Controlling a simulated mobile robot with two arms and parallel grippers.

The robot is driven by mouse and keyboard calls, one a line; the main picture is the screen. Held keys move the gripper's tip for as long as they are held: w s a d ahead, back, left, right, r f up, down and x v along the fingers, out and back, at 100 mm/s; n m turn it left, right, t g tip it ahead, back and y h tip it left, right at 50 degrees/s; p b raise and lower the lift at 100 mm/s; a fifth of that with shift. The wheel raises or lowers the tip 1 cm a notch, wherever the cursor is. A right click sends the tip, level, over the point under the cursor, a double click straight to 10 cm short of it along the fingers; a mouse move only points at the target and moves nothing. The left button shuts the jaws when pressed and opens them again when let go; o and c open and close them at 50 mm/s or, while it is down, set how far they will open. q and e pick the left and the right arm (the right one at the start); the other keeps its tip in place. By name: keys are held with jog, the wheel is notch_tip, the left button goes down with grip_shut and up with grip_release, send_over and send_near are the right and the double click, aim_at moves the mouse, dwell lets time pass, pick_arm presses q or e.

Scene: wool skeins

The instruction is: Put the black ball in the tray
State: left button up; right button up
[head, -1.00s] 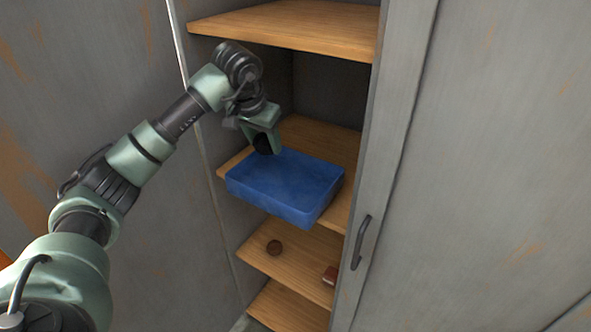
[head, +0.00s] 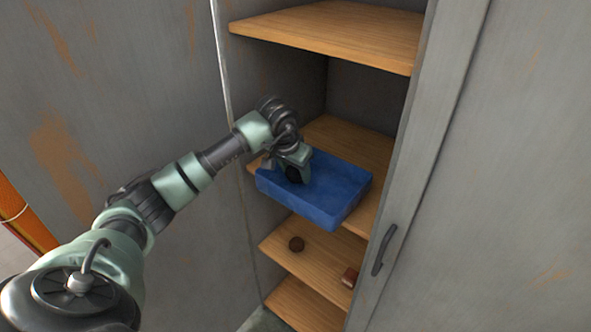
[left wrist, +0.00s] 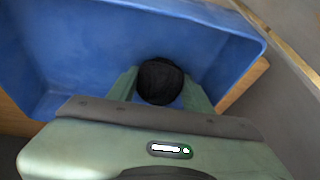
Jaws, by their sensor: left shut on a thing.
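The black ball (left wrist: 160,82) is between the fingers of my left gripper (left wrist: 160,90), which is shut on it. In the head view the ball (head: 293,174) shows dark below the left gripper (head: 292,170). The tray is blue (head: 335,205) and sits on a middle wooden shelf, its front sticking out past the shelf edge. The ball is over the tray, near its left part; I cannot tell whether it touches the floor of the tray. In the left wrist view the blue tray (left wrist: 75,55) spreads behind the ball. My right gripper is not in view.
The tray's shelf (head: 355,140) is in a grey cabinet, with another shelf (head: 335,30) above. A door with a dark handle (head: 384,250) stands at the right.

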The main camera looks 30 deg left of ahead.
pick_arm(q)
jog(key=shift+f, duration=0.1)
jog(key=o, duration=0.9)
jog(key=shift+w+f, duration=0.1)
jog(key=shift+f, duration=0.05)
jog(key=o, duration=0.4)
jog(key=shift+o, duration=0.2)
jog(key=shift+r, duration=0.2)
jog(key=b+v, duration=0.2)
jog(key=v, duration=1)
